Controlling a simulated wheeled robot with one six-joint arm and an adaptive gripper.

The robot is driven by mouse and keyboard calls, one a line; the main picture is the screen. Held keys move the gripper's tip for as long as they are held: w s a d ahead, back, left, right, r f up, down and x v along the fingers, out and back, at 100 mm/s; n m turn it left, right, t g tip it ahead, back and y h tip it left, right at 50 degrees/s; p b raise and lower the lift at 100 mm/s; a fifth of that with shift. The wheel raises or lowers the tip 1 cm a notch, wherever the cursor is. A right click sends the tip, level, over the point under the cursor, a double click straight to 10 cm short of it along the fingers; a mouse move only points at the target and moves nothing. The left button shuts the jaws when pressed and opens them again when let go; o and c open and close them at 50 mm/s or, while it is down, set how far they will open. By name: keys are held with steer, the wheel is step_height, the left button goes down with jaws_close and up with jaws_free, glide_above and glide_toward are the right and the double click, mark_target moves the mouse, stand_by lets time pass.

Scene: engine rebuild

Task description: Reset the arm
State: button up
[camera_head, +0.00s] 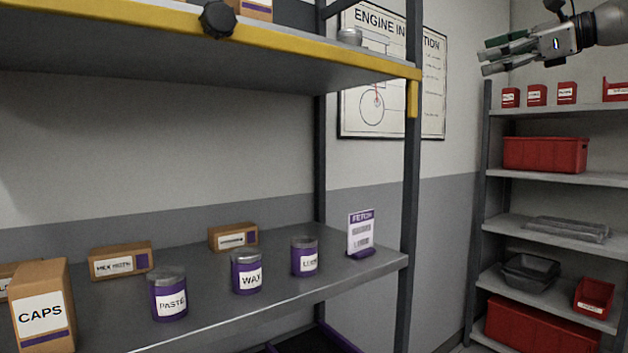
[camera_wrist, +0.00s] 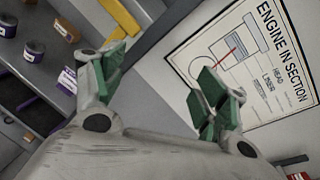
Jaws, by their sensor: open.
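My gripper (camera_head: 487,56) is high at the upper right of the head view, in front of the wall and above the far shelf of red bins. Its fingers point left. In the wrist view my gripper (camera_wrist: 158,97) shows two fingers with green pads spread wide apart. It is open and nothing is between the pads. It touches nothing that I can see.
A shelf with a yellow upper edge (camera_head: 300,45) stands at left. Its lower board (camera_head: 330,275) holds jars labelled PASTE (camera_head: 168,295) and WAX (camera_head: 246,273), boxes and a FETCH sign (camera_head: 361,235). An engine poster (camera_head: 425,90) hangs behind.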

steer(key=s+d+f+n+g+h, duration=0.1)
steer(key=s+d+f+n+h, duration=0.15)
steer(key=f, duration=0.85)
steer(key=s+d+f+n+g+h, duration=0.1)
steer(key=d+f+n+g+h, duration=0.2)
steer(key=f, duration=0.8)
steer(key=s+a+f+n+g+h, duration=0.2)
steer(key=s+f+n+h, duration=0.1)
steer(key=s+f+n, duration=0.4)
steer(key=s+a+f+n+g+h, duration=0.1)
steer(key=s+f+n, duration=0.6)
steer(key=s+f, duration=0.7)
steer(key=shift+a+f+g+h, duration=0.4)
steer(key=shift+a+f+h, duration=0.45)
steer(key=shift+h, duration=0.4)
steer(key=shift+w+a+r+n+t, duration=0.1)
steer(key=shift+a+r+n+t, duration=0.1)
steer(key=shift+a+n, duration=0.25)
steer(key=shift+w+a+r+n+t, duration=0.1)
steer(key=shift+a+r+n, duration=0.15)
steer(key=shift+a, duration=0.25)
steer(key=shift+c, duration=0.2)
